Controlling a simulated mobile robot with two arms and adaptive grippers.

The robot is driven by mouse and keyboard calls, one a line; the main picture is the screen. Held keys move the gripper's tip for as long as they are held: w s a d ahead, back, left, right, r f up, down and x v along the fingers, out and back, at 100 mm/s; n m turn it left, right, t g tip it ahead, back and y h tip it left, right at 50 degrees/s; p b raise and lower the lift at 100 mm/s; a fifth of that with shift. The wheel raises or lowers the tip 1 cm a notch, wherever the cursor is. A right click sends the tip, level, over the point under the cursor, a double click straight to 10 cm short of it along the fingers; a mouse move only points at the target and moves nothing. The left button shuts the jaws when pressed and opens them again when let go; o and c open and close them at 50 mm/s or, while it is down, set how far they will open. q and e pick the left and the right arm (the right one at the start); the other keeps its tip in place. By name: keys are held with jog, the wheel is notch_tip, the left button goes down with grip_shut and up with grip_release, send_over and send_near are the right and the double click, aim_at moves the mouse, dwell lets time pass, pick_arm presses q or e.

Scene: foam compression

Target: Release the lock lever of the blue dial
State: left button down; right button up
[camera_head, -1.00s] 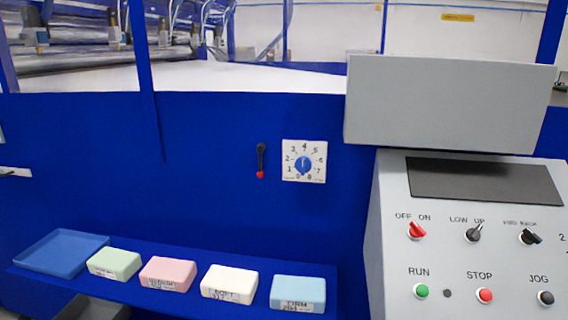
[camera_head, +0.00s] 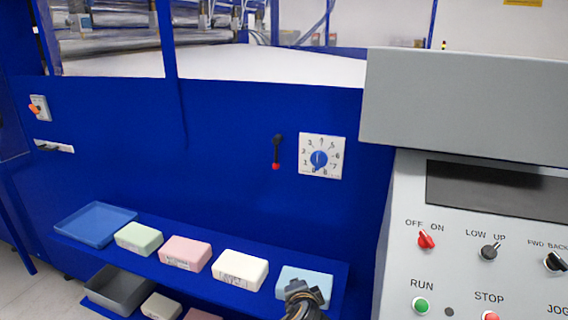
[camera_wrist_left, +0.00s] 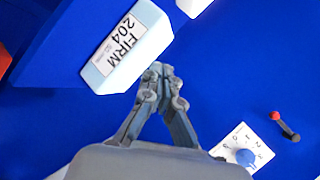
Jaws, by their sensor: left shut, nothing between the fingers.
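The blue dial (camera_head: 319,160) sits on a white numbered plate on the blue machine panel. The lock lever (camera_head: 277,152), black with a red tip, is just left of the plate, its red end pointing down. My left gripper (camera_head: 299,287) is low in the head view, in front of the light blue foam block and below the dial. In the left wrist view the gripper (camera_wrist_left: 158,70) is shut and empty beside the block marked FIRM. The dial (camera_wrist_left: 245,157) and lever (camera_wrist_left: 285,126) show at lower right there, apart from the fingers. My right gripper is out of view.
A blue shelf holds a blue tray (camera_head: 88,226) and green (camera_head: 139,239), pink (camera_head: 185,253), white (camera_head: 240,270) and light blue (camera_head: 318,285) foam blocks. A grey control console (camera_head: 400,215) stands right of the dial. The panel around the lever is clear.

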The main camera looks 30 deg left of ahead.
aim_at(277, 152)
pick_arm(q)
jog(key=w+a+r+t+y, duration=0.1)
jog(key=w+r+y, duration=0.2)
jog(key=r, duration=0.9)
jog(key=w+a+r+m+t+y, duration=0.1)
jog(key=w+r+y, duration=0.2)
jog(key=r, duration=0.9)
jog(key=shift+w+t+y, duration=0.3)
jog(key=shift+w, duration=0.95)
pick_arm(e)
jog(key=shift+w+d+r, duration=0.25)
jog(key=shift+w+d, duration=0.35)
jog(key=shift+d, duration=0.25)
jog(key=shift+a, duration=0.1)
